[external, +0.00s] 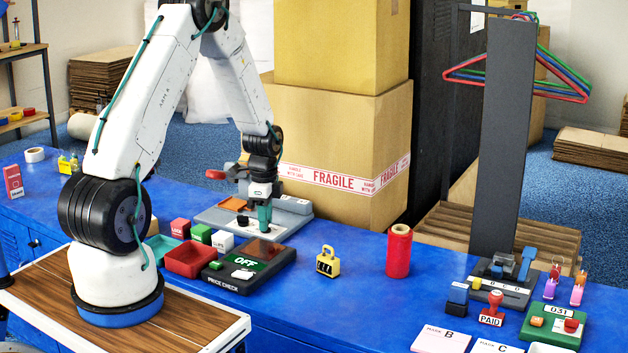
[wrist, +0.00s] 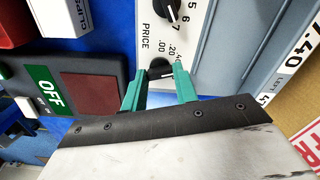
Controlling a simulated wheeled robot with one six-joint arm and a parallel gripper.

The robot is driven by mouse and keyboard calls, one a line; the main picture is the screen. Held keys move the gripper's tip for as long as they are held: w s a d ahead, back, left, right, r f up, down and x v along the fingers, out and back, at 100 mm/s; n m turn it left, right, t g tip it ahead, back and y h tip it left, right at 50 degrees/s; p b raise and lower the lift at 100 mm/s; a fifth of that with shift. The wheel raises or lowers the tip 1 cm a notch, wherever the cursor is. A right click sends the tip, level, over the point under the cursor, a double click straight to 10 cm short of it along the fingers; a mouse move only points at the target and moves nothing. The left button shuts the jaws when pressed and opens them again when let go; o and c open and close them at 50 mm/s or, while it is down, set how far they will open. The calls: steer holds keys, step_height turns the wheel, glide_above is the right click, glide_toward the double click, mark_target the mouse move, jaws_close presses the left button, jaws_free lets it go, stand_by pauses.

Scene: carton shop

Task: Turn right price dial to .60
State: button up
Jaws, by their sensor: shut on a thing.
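A pale grey pricing machine (external: 293,205) lies on the blue bench, and its white dial panel (wrist: 180,42) shows in the wrist view. My gripper (external: 264,226) points down over its front right part. In the wrist view its teal fingers (wrist: 160,88) are shut on the dark right price dial (wrist: 159,66).
A dark price check box (external: 250,265) with a green OFF display stands close in front of my gripper. Red tray (external: 188,260), yellow padlock (external: 327,261) and red roll (external: 398,252) stand on the bench. Large FRAGILE cartons (external: 340,150) rise behind. Some blue bench is bare right of the box.

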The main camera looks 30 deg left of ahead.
steer(key=shift+m, duration=1.6)
steer(key=o, duration=1)
steer(key=shift+r, duration=0.15)
step_height(320, 180, up, 8)
steer(key=shift+f, duration=0.25)
